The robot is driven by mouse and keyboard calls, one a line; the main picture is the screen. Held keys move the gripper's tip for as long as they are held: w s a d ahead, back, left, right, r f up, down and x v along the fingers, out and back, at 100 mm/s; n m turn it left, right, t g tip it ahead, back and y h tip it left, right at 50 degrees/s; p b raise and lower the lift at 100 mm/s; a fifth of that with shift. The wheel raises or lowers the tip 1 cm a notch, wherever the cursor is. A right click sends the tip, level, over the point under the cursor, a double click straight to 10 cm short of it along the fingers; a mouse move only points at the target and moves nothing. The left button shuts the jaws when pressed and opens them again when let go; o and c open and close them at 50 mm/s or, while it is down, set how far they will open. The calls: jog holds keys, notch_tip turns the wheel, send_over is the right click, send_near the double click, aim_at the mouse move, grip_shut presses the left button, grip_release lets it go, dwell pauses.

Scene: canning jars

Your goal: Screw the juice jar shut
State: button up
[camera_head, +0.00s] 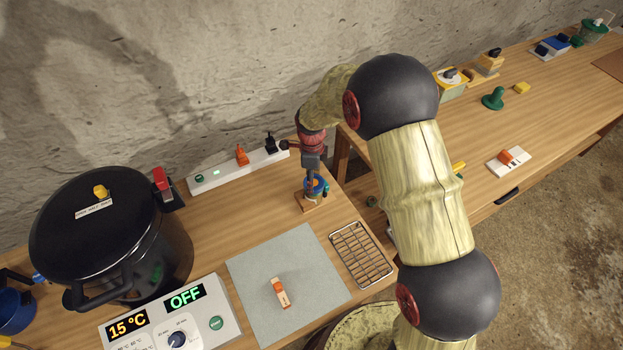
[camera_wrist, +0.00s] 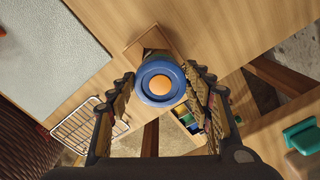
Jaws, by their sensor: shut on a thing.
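A round blue lid with an orange centre (camera_wrist: 160,82) is between the fingers of my gripper (camera_wrist: 162,88) in the wrist view. It sits over a small wooden base (camera_wrist: 152,40), and the jar body below it is mostly hidden by the lid. In the head view the blue-topped jar (camera_head: 316,184) stands upright at the wooden base (camera_head: 309,204), near the bench's right end. My gripper (camera_head: 312,180) points down over it and is shut on the blue lid. Whether the lid is fully seated cannot be told.
A wire rack (camera_head: 361,254) and a grey mat (camera_head: 285,287) with an orange-and-white item (camera_head: 281,292) lie in front. A power strip (camera_head: 225,173) runs along the wall. A large black pot (camera_head: 110,240) stands left. A second bench (camera_head: 540,110) lies right.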

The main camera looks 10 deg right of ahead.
jog(key=m, duration=0.4)
jog(key=shift+w+r, duration=0.1)
jog(key=shift+w, duration=0.05)
jog(key=m, duration=0.4)
jog(key=shift+w+d+m+p, duration=0.1)
jog(key=shift+d+m+p, duration=0.05)
jog(key=shift+m+p, duration=0.25)
jog(key=o, duration=1.2)
jog(key=shift+o, duration=0.9)
notch_tip(320, 180, up, 12)
